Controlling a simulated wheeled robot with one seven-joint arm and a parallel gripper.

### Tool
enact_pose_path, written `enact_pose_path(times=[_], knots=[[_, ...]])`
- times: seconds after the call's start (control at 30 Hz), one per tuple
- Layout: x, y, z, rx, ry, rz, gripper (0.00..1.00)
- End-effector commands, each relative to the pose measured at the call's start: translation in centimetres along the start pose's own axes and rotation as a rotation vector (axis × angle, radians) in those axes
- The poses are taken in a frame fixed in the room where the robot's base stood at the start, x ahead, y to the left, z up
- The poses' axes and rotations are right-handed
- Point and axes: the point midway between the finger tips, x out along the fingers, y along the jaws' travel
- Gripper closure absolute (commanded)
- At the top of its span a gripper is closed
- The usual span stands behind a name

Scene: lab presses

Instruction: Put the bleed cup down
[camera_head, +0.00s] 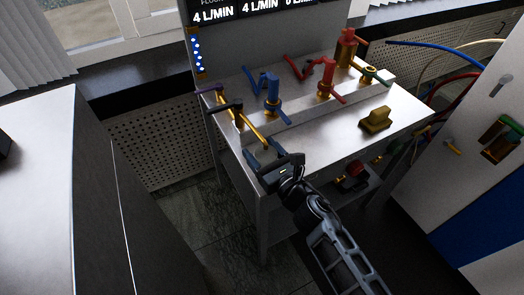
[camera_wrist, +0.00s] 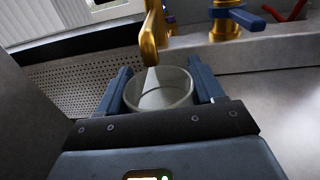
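The bleed cup (camera_wrist: 160,98) is a pale, round, open-topped cup, seen from above in the wrist view. My gripper (camera_wrist: 160,68) has one blue finger on each side of it, and the fingers look closed against its wall. In the head view my gripper (camera_head: 266,156) is at the near left corner of the metal bench (camera_head: 335,140), and the cup is mostly hidden there. A brass spout (camera_wrist: 150,45) comes down over the cup's far rim. The cup's underside is hidden, so I cannot tell whether it touches the bench.
Blue-handled (camera_head: 272,92) and red-handled (camera_head: 326,82) valves stand along the bench's back. A grey cabinet (camera_head: 40,190) stands at left. Hoses (camera_head: 440,88) hang at right.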

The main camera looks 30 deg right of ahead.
Motion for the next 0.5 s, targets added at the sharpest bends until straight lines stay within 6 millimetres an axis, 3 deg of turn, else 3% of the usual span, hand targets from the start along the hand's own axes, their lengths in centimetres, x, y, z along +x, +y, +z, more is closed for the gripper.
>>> enact_pose_path(times=[0.27,0.5], knots=[[-0.01,0.0,-0.01,0.0,0.0,0.0,0.08],[-0.02,0.0,0.06,0.0,0.0,0.0,0.08]])
